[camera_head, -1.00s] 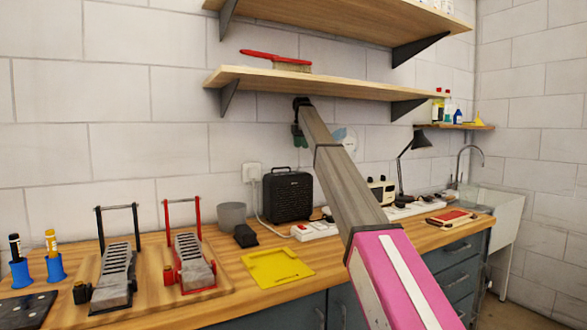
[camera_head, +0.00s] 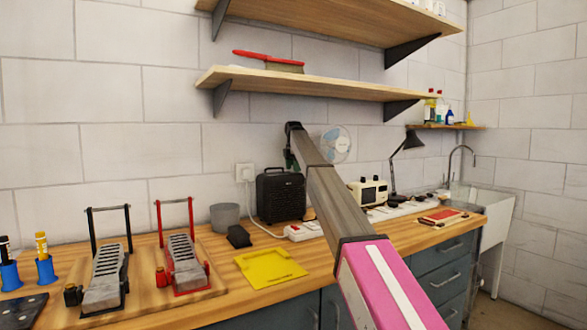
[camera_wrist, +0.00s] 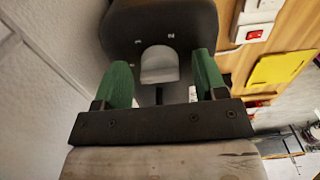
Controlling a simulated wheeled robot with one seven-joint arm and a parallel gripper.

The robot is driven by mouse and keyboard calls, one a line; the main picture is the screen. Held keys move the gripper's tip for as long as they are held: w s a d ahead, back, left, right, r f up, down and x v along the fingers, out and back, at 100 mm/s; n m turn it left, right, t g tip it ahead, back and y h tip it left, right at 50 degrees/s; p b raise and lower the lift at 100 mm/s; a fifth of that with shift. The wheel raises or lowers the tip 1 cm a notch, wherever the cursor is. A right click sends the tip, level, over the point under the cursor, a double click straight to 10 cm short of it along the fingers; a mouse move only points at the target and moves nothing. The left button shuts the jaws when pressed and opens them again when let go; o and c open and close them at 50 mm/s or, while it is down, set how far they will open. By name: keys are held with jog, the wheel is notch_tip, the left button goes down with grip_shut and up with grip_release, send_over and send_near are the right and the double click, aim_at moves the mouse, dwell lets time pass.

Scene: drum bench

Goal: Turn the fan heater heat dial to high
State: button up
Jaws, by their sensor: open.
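The fan heater (camera_head: 281,196) is a black box with a grille, standing upright at the back of the bench. In the wrist view its dark body (camera_wrist: 185,18) fills the top middle. A pale grey rounded piece (camera_wrist: 160,66), apparently the heat dial, has small white marks around it. My gripper (camera_head: 289,160) is just above the heater in the head view. In the wrist view my gripper (camera_wrist: 162,72) has its green fingers apart, one on each side of the grey piece. I cannot tell whether they touch it. The dial is not visible in the head view.
A grey cup (camera_head: 225,216) stands left of the heater. A white fan (camera_head: 336,144) and a cream appliance (camera_head: 369,191) are to the right. A wooden shelf (camera_head: 320,86) hangs above.

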jog(key=c, duration=0.9)
jog(key=shift+c, duration=0.2)
jog(key=shift+m, duration=0.4)
jog(key=m, duration=0.5)
jog(key=shift+m, duration=0.4)
jog(key=m, duration=0.6)
jog(key=shift+m, duration=0.4)
jog(key=o, duration=0.9)
jog(key=shift+o, duration=0.2)
jog(key=shift+r, duration=0.15)
